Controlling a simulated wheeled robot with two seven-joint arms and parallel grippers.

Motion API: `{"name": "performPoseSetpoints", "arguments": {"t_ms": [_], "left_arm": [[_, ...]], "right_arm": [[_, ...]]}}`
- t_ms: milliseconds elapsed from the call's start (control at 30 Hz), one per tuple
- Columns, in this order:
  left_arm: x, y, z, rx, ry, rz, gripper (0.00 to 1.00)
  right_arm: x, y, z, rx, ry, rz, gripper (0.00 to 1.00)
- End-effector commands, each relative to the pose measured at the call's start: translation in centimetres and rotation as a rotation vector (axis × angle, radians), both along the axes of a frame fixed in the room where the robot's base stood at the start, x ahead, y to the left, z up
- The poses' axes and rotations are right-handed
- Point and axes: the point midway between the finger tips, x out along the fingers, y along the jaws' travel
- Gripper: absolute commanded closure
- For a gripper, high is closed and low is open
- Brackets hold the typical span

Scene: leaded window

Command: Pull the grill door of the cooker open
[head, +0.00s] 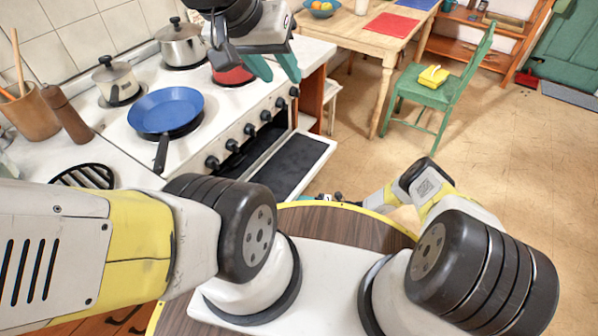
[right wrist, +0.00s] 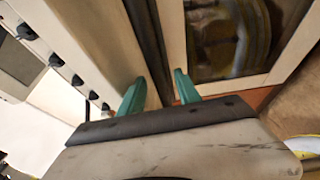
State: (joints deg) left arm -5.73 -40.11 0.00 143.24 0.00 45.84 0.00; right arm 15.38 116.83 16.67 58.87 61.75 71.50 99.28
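The white cooker (head: 258,106) stands at the left in the head view, with black knobs along its front. Its grill door (head: 297,160), a dark panel in a pale frame, stands out from the front below the knobs. A dark opening shows behind it. In the right wrist view a pale-framed glass door (right wrist: 232,38) fills the upper right. My right gripper (right wrist: 160,78) has its green fingers apart beside that frame, with a dark strip between them; whether they touch is unclear. My left gripper (head: 273,66) is open and empty above the hob's right end.
A blue pan (head: 166,108), steel pots (head: 182,44) and a red pot (head: 232,76) stand on the hob. A wooden table (head: 345,35) and green chair (head: 437,92) stand beyond. The floor at the right is clear.

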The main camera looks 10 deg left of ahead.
Motion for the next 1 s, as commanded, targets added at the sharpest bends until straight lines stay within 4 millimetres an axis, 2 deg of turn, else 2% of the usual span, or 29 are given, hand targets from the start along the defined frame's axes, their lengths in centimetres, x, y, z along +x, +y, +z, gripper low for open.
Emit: {"name": "performPoseSetpoints", "arguments": {"t_ms": [200, 400, 1000], "left_arm": [[0.0, 0.0, 0.0, 0.0, 0.0, 0.0, 0.64], [0.0, 0.0, 0.0, 0.0, 0.0, 0.0, 0.64], [0.0, 0.0, 0.0, 0.0, 0.0, 0.0, 0.64]], "right_arm": [[0.2, -3.9, -0.2, -0.001, -0.001, -0.002, 0.6], [0.3, -5.8, -0.3, 0.0, 0.0, 0.0, 0.6], [0.6, -6.2, 0.1, -0.005, -0.013, 0.006, 0.6]]}}
